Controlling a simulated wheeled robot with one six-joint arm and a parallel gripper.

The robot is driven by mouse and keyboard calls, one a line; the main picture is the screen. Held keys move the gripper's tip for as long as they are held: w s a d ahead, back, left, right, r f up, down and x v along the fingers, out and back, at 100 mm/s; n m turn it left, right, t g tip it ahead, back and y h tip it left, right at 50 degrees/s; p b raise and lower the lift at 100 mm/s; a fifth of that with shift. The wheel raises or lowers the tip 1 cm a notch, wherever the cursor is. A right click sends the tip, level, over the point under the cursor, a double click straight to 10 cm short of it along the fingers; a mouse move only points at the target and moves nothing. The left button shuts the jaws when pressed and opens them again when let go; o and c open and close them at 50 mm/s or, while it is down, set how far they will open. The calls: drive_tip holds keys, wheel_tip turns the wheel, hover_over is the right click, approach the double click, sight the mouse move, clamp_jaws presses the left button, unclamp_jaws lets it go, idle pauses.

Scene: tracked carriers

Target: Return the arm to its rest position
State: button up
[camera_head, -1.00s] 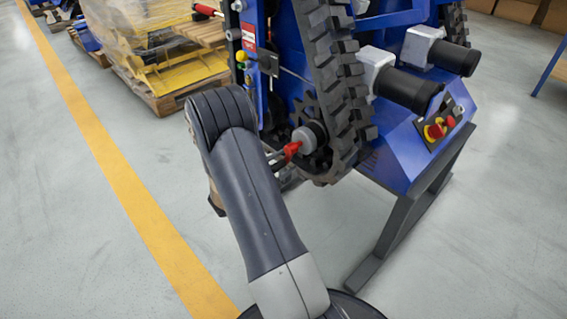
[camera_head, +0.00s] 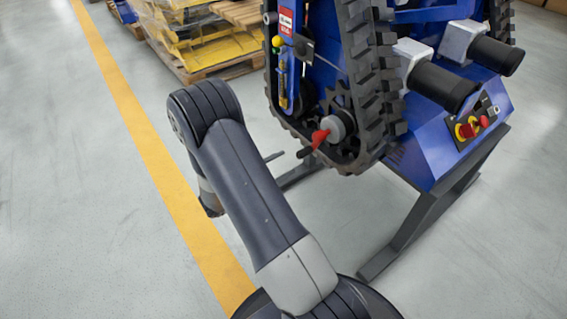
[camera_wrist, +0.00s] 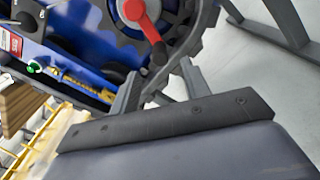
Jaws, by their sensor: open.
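My arm reaches up from the bottom of the head view, bent at the elbow, with its far end hanging down on the left. My gripper (camera_wrist: 163,88) shows in the wrist view with its two grey fingers apart and nothing between them. In the head view the gripper is mostly hidden behind my arm. The blue tracked carrier (camera_head: 425,140) stands to the right of my arm. Its red-handled lever (camera_head: 320,139) sits at the sprocket hub; the red handle also shows in the wrist view (camera_wrist: 141,18), beyond the fingers and apart from them.
The carrier's black track (camera_head: 368,75) is close on the right, above a dark stand (camera_head: 425,220). A control panel with red and yellow buttons (camera_head: 467,130) is at its side. A pallet with yellow parts (camera_head: 205,45) stands at the back. Grey floor with a yellow line (camera_head: 150,155) is open on the left.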

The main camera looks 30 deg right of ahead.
sight(313, 149)
drive_tip(key=shift+d, duration=0.1)
drive_tip(key=d+b, duration=0.1)
drive_tip(key=d, duration=0.6)
drive_tip(key=w+d+b, duration=0.1)
drive_tip(key=d, duration=0.2)
drive_tip(key=shift+d+b, duration=0.35)
drive_tip(key=shift+d, duration=0.05)
drive_tip(key=shift+s, duration=0.15)
drive_tip(key=shift+a, duration=0.1)
